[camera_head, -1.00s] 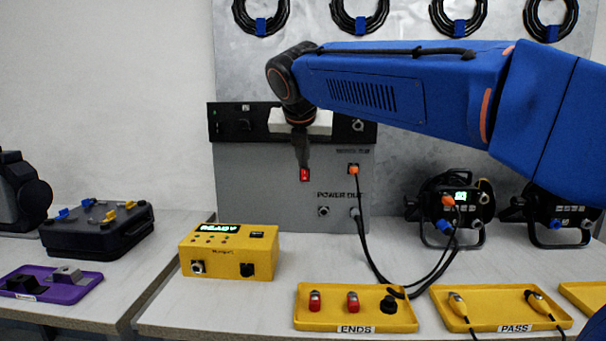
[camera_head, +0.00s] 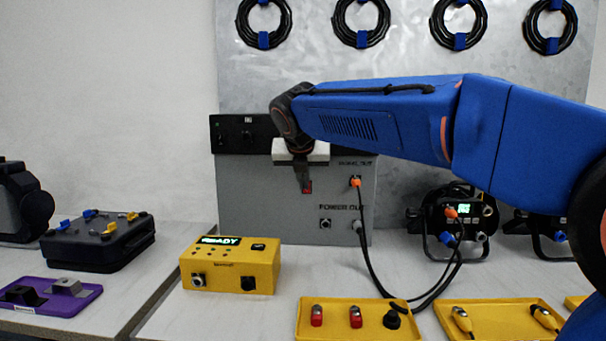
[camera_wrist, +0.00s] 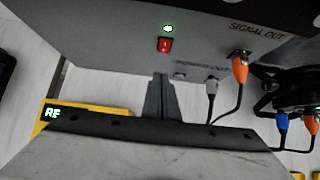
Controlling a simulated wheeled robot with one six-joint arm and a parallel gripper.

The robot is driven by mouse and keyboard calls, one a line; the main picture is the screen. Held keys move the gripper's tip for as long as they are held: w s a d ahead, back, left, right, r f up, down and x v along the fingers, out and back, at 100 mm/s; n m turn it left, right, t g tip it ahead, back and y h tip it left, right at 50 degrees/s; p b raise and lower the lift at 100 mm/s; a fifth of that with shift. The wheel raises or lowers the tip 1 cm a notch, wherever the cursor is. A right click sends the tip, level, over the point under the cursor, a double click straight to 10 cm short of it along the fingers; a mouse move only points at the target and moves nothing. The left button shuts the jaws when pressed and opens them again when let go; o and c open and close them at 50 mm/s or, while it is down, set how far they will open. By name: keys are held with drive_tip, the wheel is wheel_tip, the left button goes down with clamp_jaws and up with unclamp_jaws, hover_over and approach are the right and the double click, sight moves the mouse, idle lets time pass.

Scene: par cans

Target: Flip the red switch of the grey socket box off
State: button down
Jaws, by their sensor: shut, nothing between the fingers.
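The grey socket box (camera_head: 270,205) stands upright at the back of the table, with a black top panel. Its red switch (camera_head: 308,187) is on the front face, partly hidden by my gripper (camera_head: 306,190) in the head view. In the wrist view the red switch (camera_wrist: 165,45) shows whole, with a small lit green-white mark above it. My gripper (camera_wrist: 161,76) is shut and empty. In the wrist view its tips appear just below the switch, with a gap in the picture; I cannot tell whether they touch the box.
An orange plug (camera_head: 356,182) and a grey plug (camera_head: 357,226) sit in the box, right of the switch, with black cables hanging down. A yellow tester (camera_head: 231,268) reading READY stands in front at left. Yellow trays (camera_head: 345,335) lie in front.

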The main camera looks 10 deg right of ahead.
sight(306, 192)
drive_tip(key=w+d+f, duration=0.2)
drive_tip(key=w+f, duration=0.1)
drive_tip(key=w, duration=0.3)
drive_tip(key=shift+w+f, duration=0.15)
drive_tip(key=shift+f, duration=0.1)
drive_tip(key=shift+w+d+t, duration=0.1)
drive_tip(key=shift+w+t, duration=0.05)
drive_tip(key=shift+t, duration=0.15)
drive_tip(key=shift+r, duration=0.1)
